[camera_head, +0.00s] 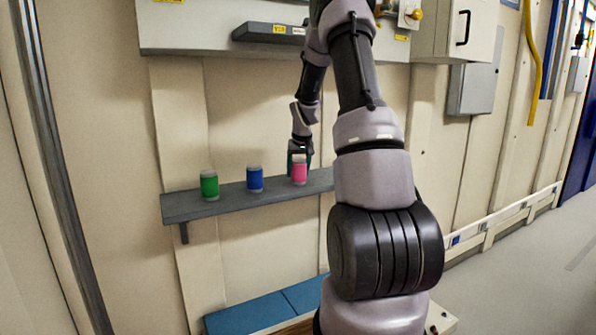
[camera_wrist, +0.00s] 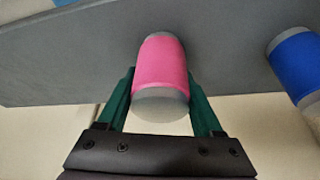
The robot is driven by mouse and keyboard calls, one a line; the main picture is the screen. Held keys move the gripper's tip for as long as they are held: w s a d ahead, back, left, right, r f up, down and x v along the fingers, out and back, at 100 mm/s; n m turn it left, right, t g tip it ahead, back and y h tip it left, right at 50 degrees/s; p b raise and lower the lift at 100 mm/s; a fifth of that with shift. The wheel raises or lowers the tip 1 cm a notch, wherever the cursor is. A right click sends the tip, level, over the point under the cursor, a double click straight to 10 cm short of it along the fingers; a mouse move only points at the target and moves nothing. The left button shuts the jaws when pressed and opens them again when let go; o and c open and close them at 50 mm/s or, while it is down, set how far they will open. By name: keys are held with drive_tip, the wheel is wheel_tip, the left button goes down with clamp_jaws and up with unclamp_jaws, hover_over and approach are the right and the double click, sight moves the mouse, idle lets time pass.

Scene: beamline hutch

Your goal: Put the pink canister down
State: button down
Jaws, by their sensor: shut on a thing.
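The pink canister (camera_head: 299,173) is at the right part of the grey wall shelf (camera_head: 230,200), upright with its base at or just over the shelf top; I cannot tell if it touches. My gripper (camera_head: 299,156) comes from above and behind it. In the wrist view the pink canister (camera_wrist: 160,65) sits between the green fingers of my gripper (camera_wrist: 160,95), which are shut on its sides. Its grey end faces the camera.
A blue canister (camera_head: 254,179) stands to its left on the shelf and also shows in the wrist view (camera_wrist: 297,65). A green canister (camera_head: 209,185) stands further left. Blue pads (camera_head: 250,317) lie below the shelf. A grey wall ledge (camera_head: 265,32) is above.

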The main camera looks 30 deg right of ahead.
drive_tip(key=shift+f, duration=0.1)
drive_tip(key=shift+c, duration=0.2)
unclamp_jaws()
drive_tip(key=d+v, duration=0.1)
drive_tip(key=v, duration=1.1)
drive_tip(key=s+a+r+t+y, duration=0.1)
drive_tip(key=s+a+r, duration=0.9)
drive_tip(key=s+a, duration=0.2)
drive_tip(key=s+a+t+y, duration=0.1)
drive_tip(key=s+a, duration=0.3)
drive_tip(key=s, duration=0.5)
drive_tip(key=s+a+m+t+y, duration=0.1)
drive_tip(key=s+a, duration=0.4)
drive_tip(key=s, duration=0.5)
drive_tip(key=shift+a+r+m, duration=0.2)
drive_tip(key=shift+a+m, duration=0.1)
